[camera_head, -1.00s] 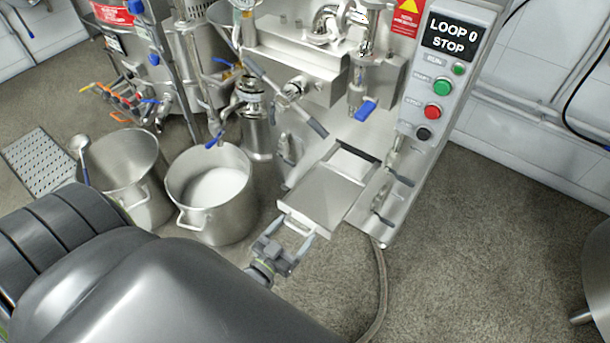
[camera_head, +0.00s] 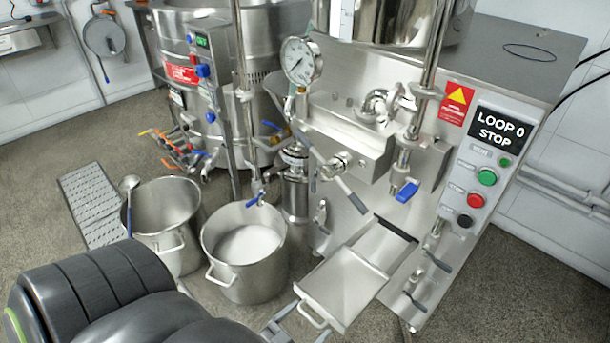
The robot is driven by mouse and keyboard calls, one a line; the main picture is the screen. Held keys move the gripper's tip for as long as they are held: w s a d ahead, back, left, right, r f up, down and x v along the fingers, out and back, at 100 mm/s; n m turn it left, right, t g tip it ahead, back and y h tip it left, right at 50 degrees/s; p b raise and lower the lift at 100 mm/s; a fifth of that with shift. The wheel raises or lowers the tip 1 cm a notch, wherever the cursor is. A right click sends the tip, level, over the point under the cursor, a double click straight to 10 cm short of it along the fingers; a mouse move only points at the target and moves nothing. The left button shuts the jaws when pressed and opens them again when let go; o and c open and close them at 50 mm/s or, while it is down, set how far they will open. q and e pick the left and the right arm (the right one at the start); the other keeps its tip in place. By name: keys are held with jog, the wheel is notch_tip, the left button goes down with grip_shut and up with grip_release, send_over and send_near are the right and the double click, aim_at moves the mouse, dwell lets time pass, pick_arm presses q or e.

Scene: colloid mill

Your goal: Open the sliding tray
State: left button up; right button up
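The sliding tray (camera_head: 345,285) is a flat, shallow metal tray. It sticks out from a dark slot low on the front of the mill, toward the lower middle of the head view. Its pale loop handle (camera_head: 311,314) is on the near edge. My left gripper (camera_head: 303,322) is at the handle, partly cut off by the bottom edge of the picture. Its two grey fingers are spread apart, one toward each end of the handle; whether they touch it is unclear. My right gripper is not in view.
The steel mill body (camera_head: 365,195) has a blue-handled valve (camera_head: 407,191) above the tray and a button panel (camera_head: 488,165) at right. Two steel pots (camera_head: 245,285) (camera_head: 165,250) stand left of the tray. Floor (camera_head: 520,290) at right is clear.

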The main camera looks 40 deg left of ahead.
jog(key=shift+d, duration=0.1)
pick_arm(q)
jog(key=shift+a+r, duration=0.1)
jog(key=s, duration=1.7)
jog(key=shift+s+a+b, duration=0.2)
jog(key=shift+a+b, duration=0.05)
jog(key=shift+b, duration=0.05)
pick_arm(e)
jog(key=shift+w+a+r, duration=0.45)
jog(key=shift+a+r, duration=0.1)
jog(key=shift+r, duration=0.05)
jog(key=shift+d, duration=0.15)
